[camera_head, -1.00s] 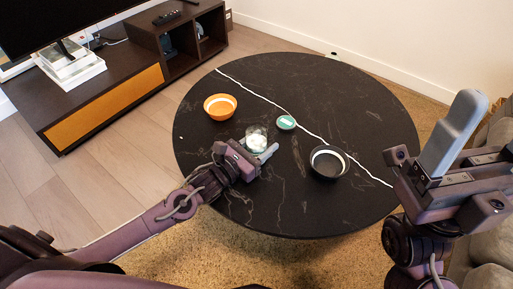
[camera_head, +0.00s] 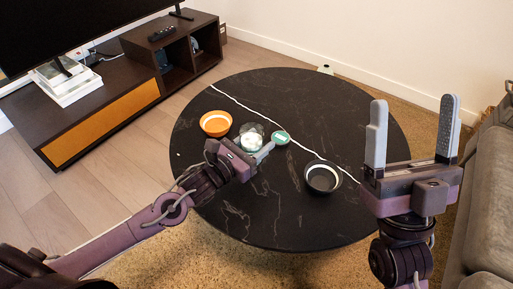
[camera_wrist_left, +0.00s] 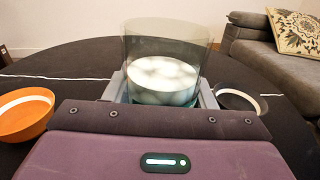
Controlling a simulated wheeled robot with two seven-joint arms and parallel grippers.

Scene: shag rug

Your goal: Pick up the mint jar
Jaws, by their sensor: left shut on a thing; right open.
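The mint jar (camera_head: 251,135) is clear glass with pale white mints inside. It sits between the orange bowl and the small teal lid in the head view. My left gripper (camera_head: 257,150) is shut on the mint jar, its grey fingers on either side of it. In the left wrist view the jar (camera_wrist_left: 165,75) stands upright between the fingers, its lower part hidden by the gripper body. The jar appears raised off the table. My right gripper (camera_head: 412,112) is open and empty, fingers pointing up, at the table's right side.
The round black table (camera_head: 270,215) also carries an orange bowl (camera_head: 215,123), a teal lid (camera_head: 281,137) with a pale label, and a black bowl (camera_head: 323,178). The table's front and far right are clear. A TV cabinet (camera_head: 110,95) stands left, a grey sofa (camera_head: 490,200) right.

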